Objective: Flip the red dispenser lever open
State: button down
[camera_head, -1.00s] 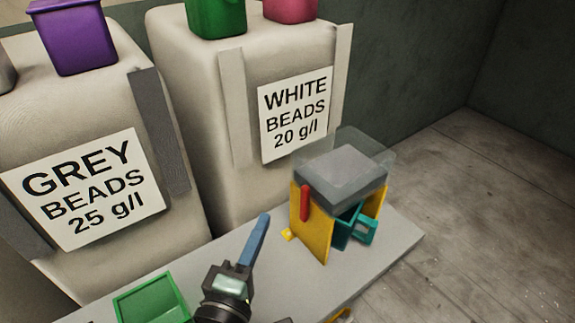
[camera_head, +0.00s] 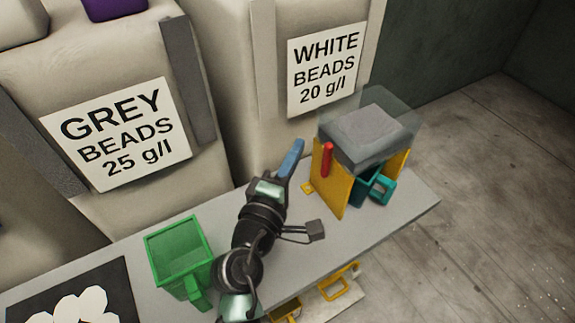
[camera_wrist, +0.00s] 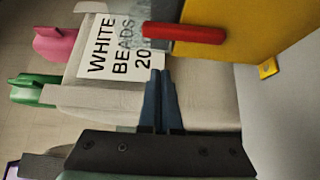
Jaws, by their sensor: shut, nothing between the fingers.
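The red lever (camera_head: 327,160) stands upright on the left side of the yellow dispenser (camera_head: 333,186), which has a grey block under a clear cover on top. In the wrist view the red lever (camera_wrist: 184,33) lies across the upper middle, against the yellow panel (camera_wrist: 262,32). My gripper (camera_head: 297,145) has blue fingers, shut and empty, just left of the lever and apart from it. In the wrist view its fingertips (camera_wrist: 162,74) are below the lever with a gap between. A teal container (camera_head: 375,187) sits inside the dispenser.
A green bin (camera_head: 180,256) stands on the grey table (camera_head: 398,212) at left. Large bead sacks labelled grey (camera_head: 122,130) and white (camera_head: 325,70) stand behind. A dark mat with white shapes (camera_head: 75,306) lies at the lower left. Table space in front of the dispenser is clear.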

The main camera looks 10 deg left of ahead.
aim_at(327, 161)
jog(key=shift+w+d+p, duration=0.15)
jog(key=shift+d+p, duration=0.2)
jog(key=shift+d, duration=0.3)
jog(key=shift+w+d+p, duration=0.15)
jog(key=shift+d+p, duration=0.15)
jog(key=shift+d, duration=0.3)
jog(key=shift+s+d, duration=0.35)
jog(key=shift+s, duration=0.15)
jog(key=shift+f+b, duration=0.2)
jog(key=shift+b, duration=0.6)
jog(key=shift+s+r+m, duration=0.1)
jog(key=shift+r+m, duration=0.05)
jog(key=shift+m, duration=0.15)
